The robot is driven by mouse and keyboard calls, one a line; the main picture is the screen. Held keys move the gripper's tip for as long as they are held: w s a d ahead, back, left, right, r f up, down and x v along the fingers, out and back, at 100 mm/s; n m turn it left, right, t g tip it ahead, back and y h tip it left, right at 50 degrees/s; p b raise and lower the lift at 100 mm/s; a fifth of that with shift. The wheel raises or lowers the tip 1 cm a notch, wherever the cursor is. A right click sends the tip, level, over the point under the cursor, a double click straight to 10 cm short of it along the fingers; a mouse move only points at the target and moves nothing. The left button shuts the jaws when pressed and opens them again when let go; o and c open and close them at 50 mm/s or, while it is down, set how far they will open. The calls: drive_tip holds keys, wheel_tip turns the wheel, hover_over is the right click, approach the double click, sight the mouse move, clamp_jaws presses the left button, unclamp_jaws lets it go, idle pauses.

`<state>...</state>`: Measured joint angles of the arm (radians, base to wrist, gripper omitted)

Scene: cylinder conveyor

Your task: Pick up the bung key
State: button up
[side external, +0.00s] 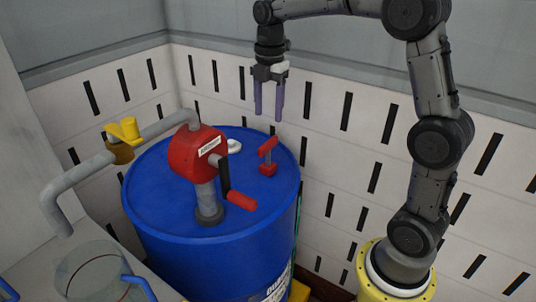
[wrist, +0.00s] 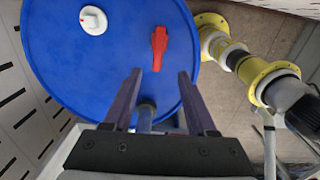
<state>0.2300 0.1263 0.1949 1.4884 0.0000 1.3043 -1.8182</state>
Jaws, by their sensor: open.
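The red bung key (side external: 267,157) stands on top of the blue drum (side external: 160,205), near its rim on the right. In the wrist view the red key (wrist: 159,45) lies on the drum top (wrist: 60,60), just beyond my fingertips. My gripper (side external: 268,112) points down above the drum, with its two purple fingers apart and empty. It is above the key, with a clear gap between them. In the wrist view my gripper (wrist: 160,73) is open, with nothing between its fingertips.
A red hand pump (side external: 195,150) with a crank handle (side external: 241,200) stands on the drum left of the key. A white cap (side external: 234,146) sits between them at the back. A grey pipe (side external: 75,182), yellow valve (side external: 124,129) and glass vessel (side external: 97,272) are at left. Slotted walls stand behind.

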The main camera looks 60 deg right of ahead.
hover_over(268, 164)
drive_tip(key=f, duration=0.9)
drive_tip(key=shift+s+d+f, duration=0.1)
drive_tip(key=shift+d+f, duration=0.1)
drive_tip(key=shift+f, duration=0.1)
drive_tip(key=shift+w+d+f, duration=0.1)
drive_tip(key=shift+w+f, duration=0.05)
drive_tip(key=shift+f, duration=1.2)
drive_tip(key=shift+w+f, duration=0.15)
drive_tip(key=shift+f, duration=1.2)
clamp_jaws()
